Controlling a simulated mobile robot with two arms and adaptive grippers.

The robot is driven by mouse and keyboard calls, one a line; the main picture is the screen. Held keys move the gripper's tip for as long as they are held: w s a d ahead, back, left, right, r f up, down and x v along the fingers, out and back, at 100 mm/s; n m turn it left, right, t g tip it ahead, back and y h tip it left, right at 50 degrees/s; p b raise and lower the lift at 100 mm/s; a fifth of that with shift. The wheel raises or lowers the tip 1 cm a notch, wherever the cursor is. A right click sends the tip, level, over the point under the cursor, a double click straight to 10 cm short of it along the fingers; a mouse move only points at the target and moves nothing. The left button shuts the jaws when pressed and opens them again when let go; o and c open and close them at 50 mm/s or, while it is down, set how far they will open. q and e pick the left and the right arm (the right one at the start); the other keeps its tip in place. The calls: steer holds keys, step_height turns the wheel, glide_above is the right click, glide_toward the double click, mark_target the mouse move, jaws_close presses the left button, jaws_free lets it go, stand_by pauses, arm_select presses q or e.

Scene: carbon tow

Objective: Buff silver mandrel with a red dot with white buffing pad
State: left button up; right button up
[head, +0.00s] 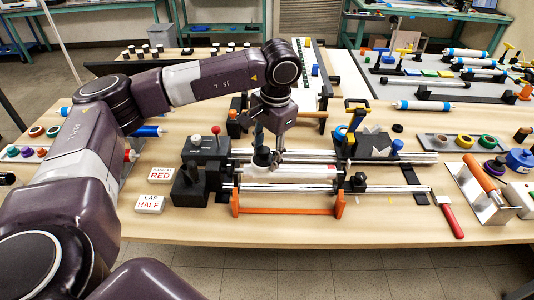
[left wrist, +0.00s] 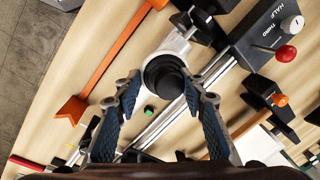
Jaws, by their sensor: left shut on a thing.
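A silver-white mandrel (head: 300,173) lies level across the bench fixture, and its pale end shows in the left wrist view (left wrist: 176,44). I cannot make out a red dot on it. My left gripper (head: 266,150) points down over the mandrel's left part. In the left wrist view its fingers (left wrist: 165,98) are around a round black-topped tool (left wrist: 164,75), which stands over the mandrel. I cannot tell whether the tool touches the mandrel. My right gripper is not in view.
Fixture rails (head: 390,188) run right from a black box with a red knob (head: 216,130). An orange bar frame (head: 290,210) stands in front. Signs reading MANDREL RED (head: 161,175) and LAP HALF (head: 149,203) lie left.

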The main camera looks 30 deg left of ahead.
arm_select(q)
steer(key=shift+f+b, duration=0.45)
steer(key=shift+f, duration=0.15)
steer(key=o, duration=1.2)
steer(key=shift+r, duration=0.4)
jaws_close()
